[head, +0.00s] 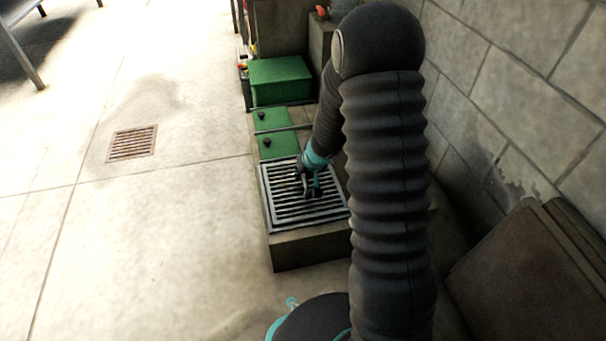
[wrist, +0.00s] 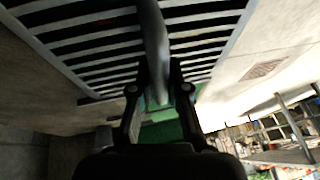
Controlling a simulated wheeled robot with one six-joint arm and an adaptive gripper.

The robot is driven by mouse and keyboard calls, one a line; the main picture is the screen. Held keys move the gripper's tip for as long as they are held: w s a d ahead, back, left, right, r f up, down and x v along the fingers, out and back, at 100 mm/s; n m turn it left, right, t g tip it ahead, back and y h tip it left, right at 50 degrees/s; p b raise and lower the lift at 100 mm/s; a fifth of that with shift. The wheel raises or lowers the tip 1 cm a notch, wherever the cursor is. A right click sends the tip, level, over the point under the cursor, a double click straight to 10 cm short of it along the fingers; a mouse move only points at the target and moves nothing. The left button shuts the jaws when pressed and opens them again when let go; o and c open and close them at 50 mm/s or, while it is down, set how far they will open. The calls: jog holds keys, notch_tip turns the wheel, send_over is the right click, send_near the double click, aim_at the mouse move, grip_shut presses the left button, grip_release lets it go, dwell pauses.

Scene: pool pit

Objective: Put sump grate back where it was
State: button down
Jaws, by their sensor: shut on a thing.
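The sump grate (head: 285,209) is a grey slatted metal panel with a light frame, at the near end of a low concrete block (head: 312,250) in the head view. My gripper (head: 310,188) is over the grate's middle and shut on its handle. In the wrist view the grate's slats (wrist: 100,42) fill the top. A curved grey bar, the handle, runs down between my fingers (wrist: 158,98). The grate looks about level and roughly lined up with the block. I cannot tell whether it rests on the block or hangs slightly above it. The opening beneath is hidden.
Green covers with black knobs (head: 272,121) and a green box (head: 280,80) stand behind the grate. A block wall (head: 520,80) is close on the right. A rusty floor drain (head: 132,143) lies in the open concrete floor to the left.

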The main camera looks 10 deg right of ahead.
jog(key=shift+f+b, duration=0.3)
jog(key=shift+f, duration=0.2)
jog(key=c, duration=1.1)
grip_release()
jog(key=v, duration=1.2)
jog(key=shift+w, duration=0.1)
